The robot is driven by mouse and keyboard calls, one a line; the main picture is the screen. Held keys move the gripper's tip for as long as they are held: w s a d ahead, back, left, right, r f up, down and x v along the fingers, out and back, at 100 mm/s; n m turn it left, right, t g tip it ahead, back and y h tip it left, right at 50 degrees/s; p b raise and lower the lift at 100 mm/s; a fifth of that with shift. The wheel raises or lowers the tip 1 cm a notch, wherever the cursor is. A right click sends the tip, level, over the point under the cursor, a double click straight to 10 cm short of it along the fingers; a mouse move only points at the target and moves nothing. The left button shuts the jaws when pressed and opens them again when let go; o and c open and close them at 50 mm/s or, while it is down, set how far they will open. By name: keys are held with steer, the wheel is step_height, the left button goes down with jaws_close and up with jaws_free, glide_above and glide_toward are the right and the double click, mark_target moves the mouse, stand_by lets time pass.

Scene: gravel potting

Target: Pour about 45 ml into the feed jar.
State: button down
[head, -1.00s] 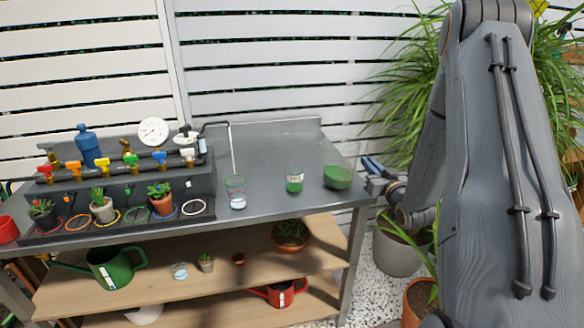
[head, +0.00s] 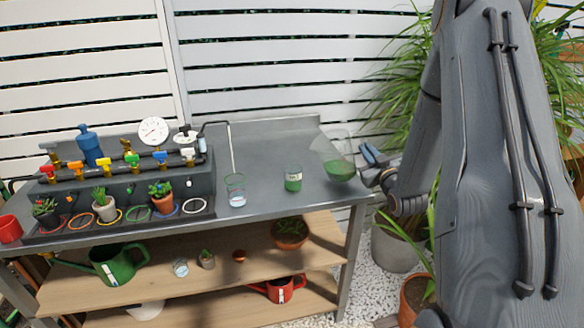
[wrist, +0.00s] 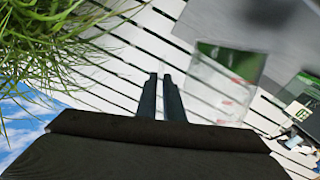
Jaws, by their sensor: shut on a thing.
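A clear vessel (head: 333,149) with green liquid low in it is held tilted at the back right of the bench, its mouth side towards the upper left. My gripper (head: 370,156) is shut on it from the right; the exact grip is hard to see. In the wrist view the fingers (wrist: 159,97) are close together and the see-through vessel (wrist: 222,88) is just beyond them to the right. The feed jar (head: 293,178), with a white label and green liquid inside, stands upright left of the vessel, apart from it. It also shows at the right of the wrist view (wrist: 303,92).
A glass (head: 236,190) of clear liquid stands under a thin spout left of the jar. A manifold with coloured valves (head: 118,165) and potted plants on a tray fill the bench's left. The bench top (head: 265,160) behind the jar is bare. Leafy plants crowd the right.

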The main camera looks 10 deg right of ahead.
mark_target(350, 141)
steer(key=a+r+n+p, duration=0.1)
steer(key=a+r+n, duration=0.1)
steer(key=a+n, duration=0.1)
steer(key=shift+a+r, duration=0.15)
steer(key=shift+r, duration=0.25)
steer(key=shift+a+r+n+p, duration=0.35)
steer(key=shift+a+r+n, duration=0.25)
steer(key=shift+n, duration=0.4)
steer(key=shift+w+a+r+n+p, duration=0.1)
steer(key=shift+a+r+n+p, duration=0.3)
steer(key=shift+r, duration=0.3)
steer(key=shift+a+r+n+p, duration=0.15)
steer(key=shift+r+n+p, duration=0.25)
steer(key=shift+r+n, duration=0.25)
steer(key=shift+a+r+n, duration=0.25)
steer(key=shift+a+r, duration=0.05)
steer(key=shift+r, duration=0.1)
steer(key=shift+a+r+n+y+p, duration=0.3)
steer(key=shift+a+r+n+p, duration=0.7)
steer(key=shift+r+n+p, duration=0.15)
stand_by(0.9)
steer(key=d+f+m+b, duration=0.2)
steer(key=f, duration=0.1)
steer(key=d+f+m+b, duration=0.1)
steer(key=f, duration=0.1)
steer(key=shift+d+m+b, duration=0.2)
steer(key=shift+m+b, duration=0.15)
steer(key=shift+d+f+m+b, duration=0.35)
steer(key=shift+f+m, duration=0.25)
steer(key=shift+m, duration=0.1)
